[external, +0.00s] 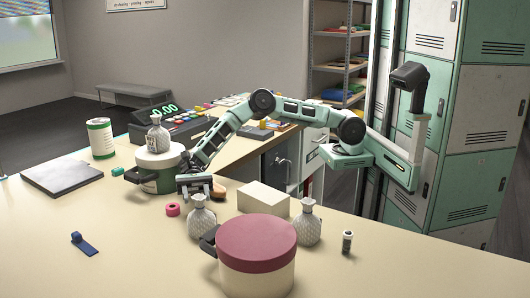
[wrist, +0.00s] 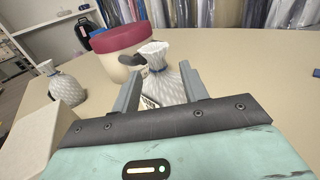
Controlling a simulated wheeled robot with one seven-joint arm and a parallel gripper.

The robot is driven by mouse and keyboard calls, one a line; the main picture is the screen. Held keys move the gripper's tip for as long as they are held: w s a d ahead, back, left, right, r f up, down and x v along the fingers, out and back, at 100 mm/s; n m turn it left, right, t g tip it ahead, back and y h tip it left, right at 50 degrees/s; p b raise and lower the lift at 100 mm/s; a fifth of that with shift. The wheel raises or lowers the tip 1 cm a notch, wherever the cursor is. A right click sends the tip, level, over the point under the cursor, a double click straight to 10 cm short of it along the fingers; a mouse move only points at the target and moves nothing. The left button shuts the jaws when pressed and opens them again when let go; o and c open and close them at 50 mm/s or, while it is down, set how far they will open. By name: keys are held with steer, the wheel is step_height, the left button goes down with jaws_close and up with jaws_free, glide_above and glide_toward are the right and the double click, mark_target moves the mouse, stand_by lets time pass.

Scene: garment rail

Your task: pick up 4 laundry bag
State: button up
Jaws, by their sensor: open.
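Three laundry bags show in the external view, pale grey-white and quilted with gathered necks. The front left bag (external: 202,222) stands upright on the counter beside the red-lidded pot; it also shows in the wrist view (wrist: 164,82). Another bag (external: 307,227) stands right of that pot and shows at left in the wrist view (wrist: 68,89). A third bag (external: 158,139) sits on the lidded pot at the back. My gripper (external: 196,196) is low, just behind the front left bag. In the wrist view its open fingers (wrist: 160,85) flank that bag; contact cannot be told.
The red-lidded pot (external: 257,245) stands close in front of the bag, its dark handle near it.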

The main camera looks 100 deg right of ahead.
mark_target(199, 201)
steer(key=a, duration=0.1)
steer(key=a+p, duration=0.1)
steer(key=a, duration=0.2)
steer(key=shift+s+a+r, duration=0.3)
steer(key=shift+r, duration=0.05)
steer(key=shift+a+p, duration=0.3)
steer(key=shift+a, duration=0.05)
jaws_close()
